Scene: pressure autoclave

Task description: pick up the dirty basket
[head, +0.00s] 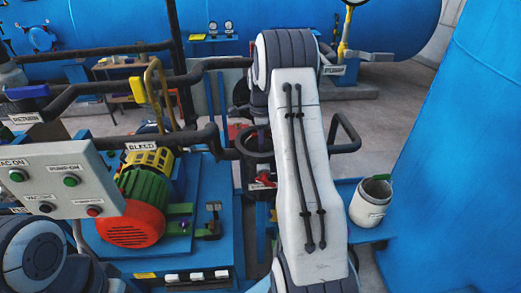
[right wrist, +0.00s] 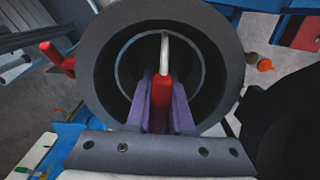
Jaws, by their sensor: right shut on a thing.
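In the right wrist view, a round grey basket (right wrist: 203,72) sits inside a wider dark cylindrical housing (right wrist: 97,75). A bar with a red grip (right wrist: 160,103) and a pale end stands across its middle. My right gripper (right wrist: 161,84) has its purple fingers on either side of the red grip and is shut on it. The inside of the basket is dark, so any dirt cannot be made out. In the head view my white right arm covers most of this spot. My left gripper is not in view.
A white bucket (head: 370,203) stands on a blue shelf at the right, beside a large blue tank (head: 450,165). A motor with a red-orange cover (head: 130,223) and a control panel (head: 58,182) are at the left. Dark pipes (head: 120,87) run around the work spot.

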